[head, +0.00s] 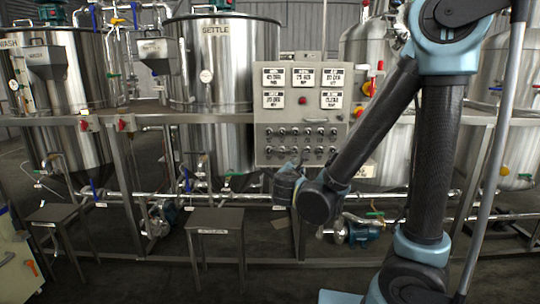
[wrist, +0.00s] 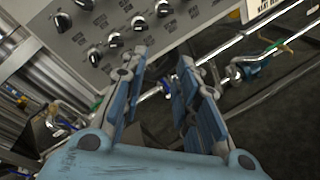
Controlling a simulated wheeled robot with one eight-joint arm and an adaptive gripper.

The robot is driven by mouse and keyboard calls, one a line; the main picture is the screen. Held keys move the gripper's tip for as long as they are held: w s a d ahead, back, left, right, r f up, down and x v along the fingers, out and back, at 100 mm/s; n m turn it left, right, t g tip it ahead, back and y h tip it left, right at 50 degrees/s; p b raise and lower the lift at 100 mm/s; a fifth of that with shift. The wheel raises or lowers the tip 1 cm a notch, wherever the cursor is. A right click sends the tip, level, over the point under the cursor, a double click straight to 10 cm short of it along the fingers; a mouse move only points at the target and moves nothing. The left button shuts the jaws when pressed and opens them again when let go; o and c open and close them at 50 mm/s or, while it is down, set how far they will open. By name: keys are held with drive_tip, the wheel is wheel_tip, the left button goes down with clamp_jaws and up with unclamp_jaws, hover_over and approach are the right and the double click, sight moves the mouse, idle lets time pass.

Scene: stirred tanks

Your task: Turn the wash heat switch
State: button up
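The grey control panel (head: 262,112) carries two rows of small dark and silver knobs (head: 300,131) below white readout plates. The labels are too small to tell which knob is the wash heat switch. In the wrist view, several knobs (wrist: 115,40) with pointers show on the tilted panel face (wrist: 40,8). My gripper (head: 284,186) is just below the panel's lower edge in the head view. In the wrist view my gripper (wrist: 160,78) has its two blue fingers apart with nothing between them. The fingertips are near the panel's lower edge, apart from the knobs.
The steel settle tank (head: 215,70) stands behind the panel, with the wash tank (head: 75,110) at the left. Horizontal pipes (head: 110,196), a small stool (head: 213,222) and a blue pump (head: 362,232) lie below. Open floor is in front.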

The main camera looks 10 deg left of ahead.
sight(270, 151)
drive_tip(key=s+a+r+n+t+y, duration=0.1)
drive_tip(key=s+a+n+t+y, duration=0.15)
drive_tip(key=s+a+n, duration=0.45)
drive_tip(key=w+a, duration=0.2)
drive_tip(key=w, duration=0.4)
drive_tip(key=w+a+m, duration=0.1)
drive_tip(key=w, duration=0.5)
drive_tip(key=w+a+m+g+y, duration=0.1)
drive_tip(key=w+a, duration=0.1)
drive_tip(key=w, duration=0.5)
drive_tip(key=shift+a, duration=0.3)
drive_tip(key=shift+s, duration=0.1)
clamp_jaws()
